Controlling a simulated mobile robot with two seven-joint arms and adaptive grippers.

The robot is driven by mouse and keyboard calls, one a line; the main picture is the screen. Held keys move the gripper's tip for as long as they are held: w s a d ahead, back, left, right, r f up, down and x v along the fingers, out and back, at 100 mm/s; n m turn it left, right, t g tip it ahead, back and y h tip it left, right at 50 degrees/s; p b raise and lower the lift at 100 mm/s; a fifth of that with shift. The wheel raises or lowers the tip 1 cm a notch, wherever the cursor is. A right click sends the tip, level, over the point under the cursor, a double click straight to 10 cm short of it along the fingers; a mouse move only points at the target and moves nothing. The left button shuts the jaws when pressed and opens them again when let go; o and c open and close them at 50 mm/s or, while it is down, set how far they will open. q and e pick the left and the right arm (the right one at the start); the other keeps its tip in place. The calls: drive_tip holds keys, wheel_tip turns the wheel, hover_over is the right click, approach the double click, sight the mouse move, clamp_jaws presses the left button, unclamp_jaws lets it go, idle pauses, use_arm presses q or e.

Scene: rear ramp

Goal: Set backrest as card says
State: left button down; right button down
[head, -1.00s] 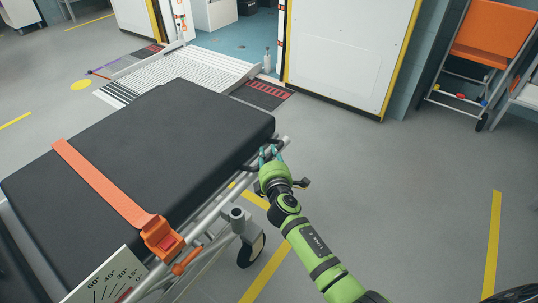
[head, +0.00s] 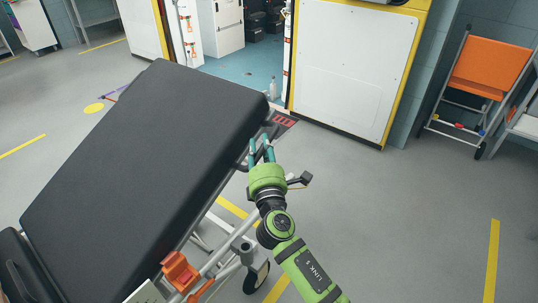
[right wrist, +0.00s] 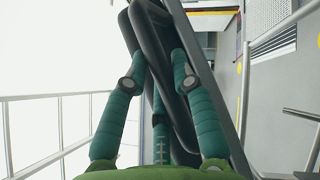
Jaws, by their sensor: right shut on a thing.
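The black padded backrest (head: 150,165) of the stretcher is tilted, its far right end raised. My right gripper (head: 262,150) is at its right edge, shut on a black loop handle (head: 243,161). The right wrist view shows the green fingers (right wrist: 158,75) around the dark handle bars (right wrist: 148,35). An orange buckle (head: 180,272) sits low on the stretcher's near side. Only a corner of the pale angle plate (head: 148,293) shows at the bottom edge; its markings and pointer are out of view. I see no readable card. My left gripper is not in view.
Grey floor with yellow lines (head: 491,262) is open at the right. A white cabinet (head: 355,70) with yellow edges and the open vehicle doorway (head: 240,65) stand beyond. An orange folding chair (head: 492,65) is at the far right.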

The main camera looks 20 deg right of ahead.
drive_tip(key=shift+n+t, duration=0.4)
drive_tip(key=r, duration=0.1)
drive_tip(key=s+a+r, duration=0.1)
drive_tip(key=r, duration=0.1)
drive_tip(key=a+r+p, duration=0.1)
drive_tip(key=r, duration=0.1)
drive_tip(key=shift+s+a, duration=0.1)
drive_tip(key=shift+s, duration=0.25)
drive_tip(key=shift+f, duration=0.1)
drive_tip(key=c, duration=1)
unclamp_jaws()
drive_tip(key=shift+f, duration=0.1)
drive_tip(key=shift+s+f, duration=0.15)
drive_tip(key=shift+s, duration=0.1)
drive_tip(key=v, duration=1.1)
drive_tip(key=shift+s, duration=0.25)
